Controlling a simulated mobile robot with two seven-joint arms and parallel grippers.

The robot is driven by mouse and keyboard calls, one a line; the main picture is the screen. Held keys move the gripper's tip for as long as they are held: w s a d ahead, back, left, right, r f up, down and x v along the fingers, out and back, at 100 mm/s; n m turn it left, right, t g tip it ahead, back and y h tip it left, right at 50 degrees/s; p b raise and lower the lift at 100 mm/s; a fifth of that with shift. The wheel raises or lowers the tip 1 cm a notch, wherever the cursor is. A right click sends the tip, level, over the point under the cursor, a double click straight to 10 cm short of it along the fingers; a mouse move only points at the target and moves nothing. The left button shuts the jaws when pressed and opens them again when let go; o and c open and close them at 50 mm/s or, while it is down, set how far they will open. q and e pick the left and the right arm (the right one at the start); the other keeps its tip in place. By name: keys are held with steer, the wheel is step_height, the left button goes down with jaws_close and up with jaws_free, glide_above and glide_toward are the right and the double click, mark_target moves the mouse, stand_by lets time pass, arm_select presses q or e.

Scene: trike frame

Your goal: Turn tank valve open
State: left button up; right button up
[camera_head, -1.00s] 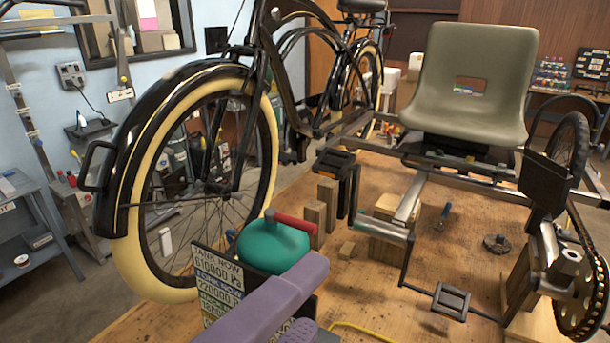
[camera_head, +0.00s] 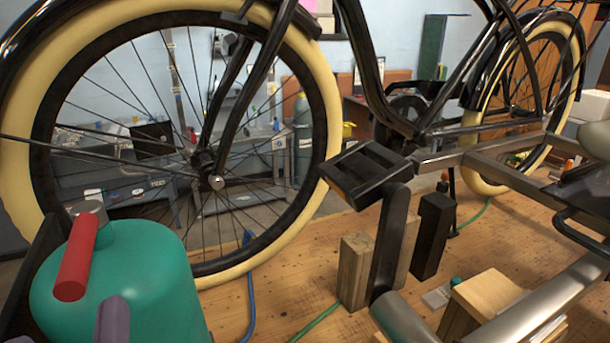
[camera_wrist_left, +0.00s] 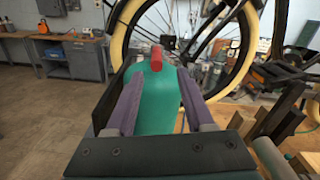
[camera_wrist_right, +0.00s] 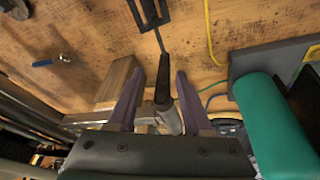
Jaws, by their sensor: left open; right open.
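The teal tank (camera_head: 135,285) stands at the lower left of the head view. Its valve has a red handle (camera_head: 76,258) on a grey hub on top; in the head view the handle points towards me. In the left wrist view the tank (camera_wrist_left: 157,105) lies between the spread fingers of my left gripper (camera_wrist_left: 158,76), with the red handle (camera_wrist_left: 157,58) just beyond the fingertips. A purple finger shows in front of the tank in the head view. My right gripper (camera_wrist_right: 157,78) is open, with a black crank-like bar (camera_wrist_right: 164,90) between its fingers; contact is unclear. The tank's side (camera_wrist_right: 270,125) shows at right there.
A cream-tyred bicycle wheel (camera_head: 322,100) stands behind the tank. A black pedal (camera_head: 368,172), wooden blocks (camera_head: 356,272) and metal frame tubes stand to the right on the wooden bench (camera_head: 280,252). A blue cord (camera_head: 250,300) lies on the bench.

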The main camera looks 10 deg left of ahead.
mark_target(74, 242)
arm_select(q)
steer(key=shift+w+a, duration=0.1)
steer(key=p+x, duration=0.2)
steer(key=x, duration=0.2)
steer(key=p+x, duration=0.2)
steer(key=x, duration=0.2)
steer(key=shift+a+r, duration=0.15)
steer(key=shift+a, duration=0.25)
steer(key=shift+w+a+f, duration=0.2)
steer(key=shift+w+a, duration=0.15)
steer(key=shift+w, duration=0.15)
jaws_close()
stand_by(0.5)
